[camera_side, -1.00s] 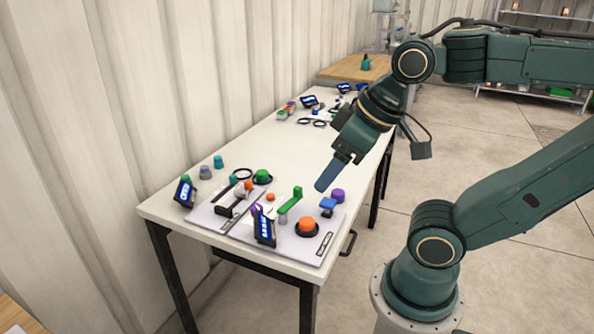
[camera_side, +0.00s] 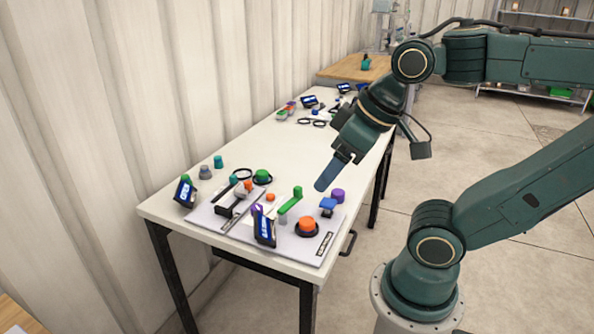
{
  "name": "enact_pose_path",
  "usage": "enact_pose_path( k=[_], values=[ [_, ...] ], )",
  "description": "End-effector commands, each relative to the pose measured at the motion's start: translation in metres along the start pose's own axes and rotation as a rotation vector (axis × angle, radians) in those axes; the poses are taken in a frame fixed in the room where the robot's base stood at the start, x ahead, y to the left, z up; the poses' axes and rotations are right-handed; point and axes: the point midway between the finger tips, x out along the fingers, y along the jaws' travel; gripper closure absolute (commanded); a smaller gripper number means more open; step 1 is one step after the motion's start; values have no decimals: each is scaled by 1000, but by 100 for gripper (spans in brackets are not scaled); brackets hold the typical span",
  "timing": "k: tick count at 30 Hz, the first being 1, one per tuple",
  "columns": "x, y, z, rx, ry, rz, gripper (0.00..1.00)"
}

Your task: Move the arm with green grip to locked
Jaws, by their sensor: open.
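A green lever arm (camera_side: 289,204) with an upright green grip (camera_side: 298,192) at its far end sits on the light panel (camera_side: 207,218) at the near end of the table. The lever's near end meets a grey round post (camera_side: 283,217). Any "locked" mark is too small to read. My gripper (camera_side: 328,183) hangs above the table, to the right of the green grip and apart from it. Its fingers show edge-on, and it is open with nothing seen between them.
A purple knob (camera_side: 338,195) and a green button (camera_side: 262,176) are close by. The table's middle (camera_side: 290,150) is largely clear.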

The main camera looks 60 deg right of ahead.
Motion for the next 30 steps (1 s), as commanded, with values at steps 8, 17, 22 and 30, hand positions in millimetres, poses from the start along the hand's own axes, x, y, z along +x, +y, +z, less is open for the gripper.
enact_pose_path(
  k=[8, 17, 22, 30],
  values=[
    [0, 0, 0, 0, 0, 0, 49],
    [3, 7, -15, 9, -31, 17, 58],
    [9, 20, -36, 21, -77, 38, 58],
    [29, 52, -74, 44, -166, 68, 58]
  ],
)
